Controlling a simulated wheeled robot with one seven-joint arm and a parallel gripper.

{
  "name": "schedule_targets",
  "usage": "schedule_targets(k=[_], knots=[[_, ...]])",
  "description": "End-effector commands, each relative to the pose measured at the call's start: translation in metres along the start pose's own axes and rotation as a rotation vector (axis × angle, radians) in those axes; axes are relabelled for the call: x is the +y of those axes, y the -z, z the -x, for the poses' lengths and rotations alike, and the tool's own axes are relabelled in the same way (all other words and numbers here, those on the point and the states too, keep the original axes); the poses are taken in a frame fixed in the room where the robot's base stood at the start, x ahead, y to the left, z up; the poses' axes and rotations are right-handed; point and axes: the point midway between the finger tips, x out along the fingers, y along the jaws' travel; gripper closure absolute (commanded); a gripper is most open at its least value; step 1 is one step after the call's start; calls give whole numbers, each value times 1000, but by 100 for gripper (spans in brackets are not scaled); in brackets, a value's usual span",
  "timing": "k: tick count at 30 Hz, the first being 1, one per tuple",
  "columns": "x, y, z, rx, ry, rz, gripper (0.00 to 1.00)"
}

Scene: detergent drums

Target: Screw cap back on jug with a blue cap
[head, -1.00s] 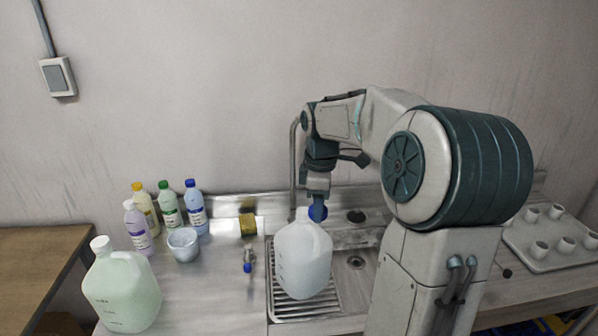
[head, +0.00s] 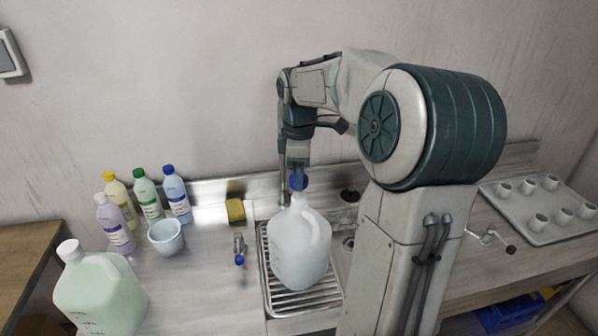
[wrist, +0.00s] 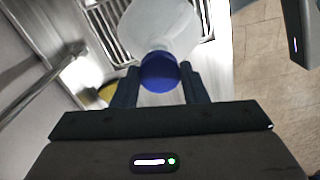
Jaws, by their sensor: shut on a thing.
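A translucent white jug (head: 300,250) stands upright on the ribbed drainer (head: 320,299) at the sink; it also shows in the wrist view (wrist: 158,22). My gripper (wrist: 158,84) is shut on the blue cap (wrist: 160,71), with one finger on each side of it. In the head view the blue cap (head: 298,182) is at the top of the jug's neck, under my gripper (head: 298,172). I cannot tell whether its threads are engaged.
A jug of pale green liquid with a white cap (head: 98,293) stands at left. Several capped bottles (head: 146,197), a white bowl (head: 166,238) and a yellow sponge (head: 236,211) are behind it. A tray of cups (head: 520,228) is at right.

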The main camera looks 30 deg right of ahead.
Motion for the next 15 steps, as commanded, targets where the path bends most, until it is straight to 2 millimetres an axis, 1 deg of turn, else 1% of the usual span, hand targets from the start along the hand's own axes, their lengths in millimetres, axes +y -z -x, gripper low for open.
schedule_targets(k=[1, 3, 9, 15], knots=[[0, 0, -10, 0, 0, 0, 81], [0, 0, -15, 0, 0, 0, 81], [0, 1, -23, 0, 2, 1, 81], [0, 0, -26, 0, 2, 2, 81]])
